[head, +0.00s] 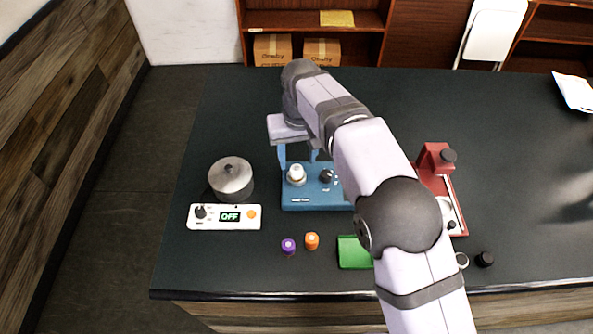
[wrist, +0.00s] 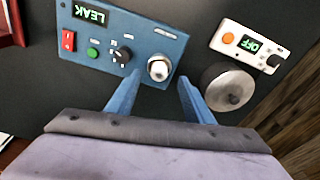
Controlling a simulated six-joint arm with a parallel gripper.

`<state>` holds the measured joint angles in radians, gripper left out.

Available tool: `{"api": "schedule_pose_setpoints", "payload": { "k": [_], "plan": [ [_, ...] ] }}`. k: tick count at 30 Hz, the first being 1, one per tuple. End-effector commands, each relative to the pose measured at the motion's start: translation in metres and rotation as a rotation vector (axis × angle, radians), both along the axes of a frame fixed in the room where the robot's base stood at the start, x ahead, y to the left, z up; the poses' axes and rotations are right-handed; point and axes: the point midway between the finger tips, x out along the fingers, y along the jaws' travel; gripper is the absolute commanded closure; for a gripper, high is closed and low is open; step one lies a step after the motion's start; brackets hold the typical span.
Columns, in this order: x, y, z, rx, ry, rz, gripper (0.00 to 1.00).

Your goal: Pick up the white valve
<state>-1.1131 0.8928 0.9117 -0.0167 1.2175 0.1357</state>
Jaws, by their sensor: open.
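The white valve (head: 296,174) is a round white knob on a metal collar, standing on the blue brewer panel (head: 300,200). In the wrist view the white valve (wrist: 159,68) sits at the right end of the blue panel (wrist: 134,24). My gripper (head: 298,158) is at the panel's back edge in the head view. In the wrist view my gripper (wrist: 152,92) has its two blue fingers apart, with nothing between them. The valve lies just beyond the fingertips, roughly in line with the gap. I cannot tell the exact height between them.
A grey lidded pot (head: 231,180) stands left of the panel, close to one finger in the wrist view. A white control box (head: 224,217) reads OFF. Purple (head: 288,246) and orange (head: 312,241) caps, a green tray (head: 353,253) and a red device (head: 436,160) are nearby.

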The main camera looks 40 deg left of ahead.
Motion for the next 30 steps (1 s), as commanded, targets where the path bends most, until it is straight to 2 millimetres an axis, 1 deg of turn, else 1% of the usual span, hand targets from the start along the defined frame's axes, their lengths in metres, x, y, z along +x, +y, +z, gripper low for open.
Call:
{"api": "schedule_pose_setpoints", "payload": {
  "k": [4, 8, 13, 15, 19, 23, 28, 29, 30],
  "plan": [
    [0.001, 0.000, -0.002, -0.001, 0.001, -0.001, 0.53],
    [0.003, 0.003, -0.009, -0.003, 0.001, -0.001, 0.53],
    [0.007, 0.008, -0.026, -0.004, 0.001, -0.001, 0.53],
    [0.007, 0.009, -0.035, -0.004, 0.001, -0.001, 0.53],
    [0.008, 0.010, -0.047, -0.002, 0.001, -0.001, 0.53],
    [0.008, 0.011, -0.051, 0.000, 0.000, -0.001, 0.53],
    [0.008, 0.011, -0.051, 0.000, 0.000, -0.001, 0.53],
    [0.008, 0.011, -0.051, 0.000, 0.000, -0.001, 0.60],
    [0.008, 0.011, -0.051, 0.000, 0.000, -0.001, 0.69]
  ]
}}
